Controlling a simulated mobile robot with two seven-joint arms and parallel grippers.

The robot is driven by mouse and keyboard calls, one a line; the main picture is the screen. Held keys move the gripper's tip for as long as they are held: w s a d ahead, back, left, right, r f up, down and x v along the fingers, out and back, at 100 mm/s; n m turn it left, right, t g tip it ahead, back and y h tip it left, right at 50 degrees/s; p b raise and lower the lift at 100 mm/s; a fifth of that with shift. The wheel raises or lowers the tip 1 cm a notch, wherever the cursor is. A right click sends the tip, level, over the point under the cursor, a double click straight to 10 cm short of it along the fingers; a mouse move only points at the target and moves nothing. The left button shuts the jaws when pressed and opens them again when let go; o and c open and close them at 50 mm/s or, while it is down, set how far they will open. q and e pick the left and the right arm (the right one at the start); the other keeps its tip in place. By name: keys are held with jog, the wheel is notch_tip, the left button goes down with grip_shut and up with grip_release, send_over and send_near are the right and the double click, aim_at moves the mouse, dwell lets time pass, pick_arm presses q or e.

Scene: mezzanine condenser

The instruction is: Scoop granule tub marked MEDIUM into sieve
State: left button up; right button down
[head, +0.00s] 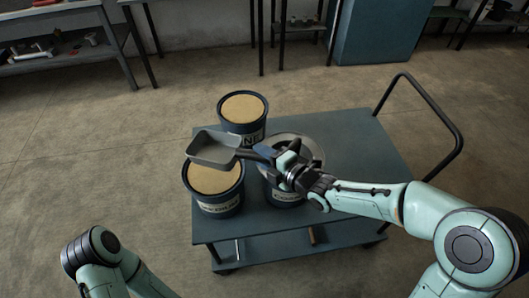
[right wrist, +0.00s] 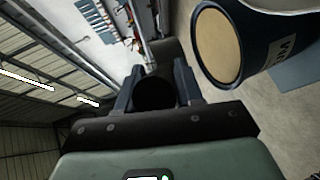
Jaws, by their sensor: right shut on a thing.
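A dark blue tub (head: 220,205) full of tan granules stands at the cart's front left; its partly readable label looks like MEDIUM. My right gripper (head: 277,158) is shut on the handle of a grey scoop (head: 213,149). The scoop's pan is over the back part of that tub, apparently above its granules, and looks empty. The dark handle (right wrist: 155,93) shows between the jaws in the right wrist view. A round metal rim, perhaps the sieve (head: 318,150), is on the right container, mostly hidden behind my gripper. My left gripper is out of view; only its arm shows.
Another tub of tan granules (head: 243,125), label ending in NE, stands behind. All stand on a blue-grey cart (head: 370,150) with a black push handle (head: 437,108) at right. The cart's right half is clear. A tan-filled tub (right wrist: 219,45) shows in the right wrist view.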

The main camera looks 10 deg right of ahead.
jog(key=shift+w+a+r+n+g+h+p, duration=0.25)
jog(key=shift+w+a+n+g+h+p, duration=0.1)
jog(key=shift+a+g+h+p, duration=0.2)
jog(key=shift+w+a+f+h+b, duration=0.2)
jog(key=shift+a+h+b, duration=0.05)
jog(key=shift+b, duration=0.2)
jog(key=shift+f+g+b, duration=0.25)
jog(key=shift+b, duration=0.05)
jog(key=shift+s+f+b, duration=0.1)
jog(key=shift+f+b, duration=2.5)
jog(key=shift+b, duration=0.2)
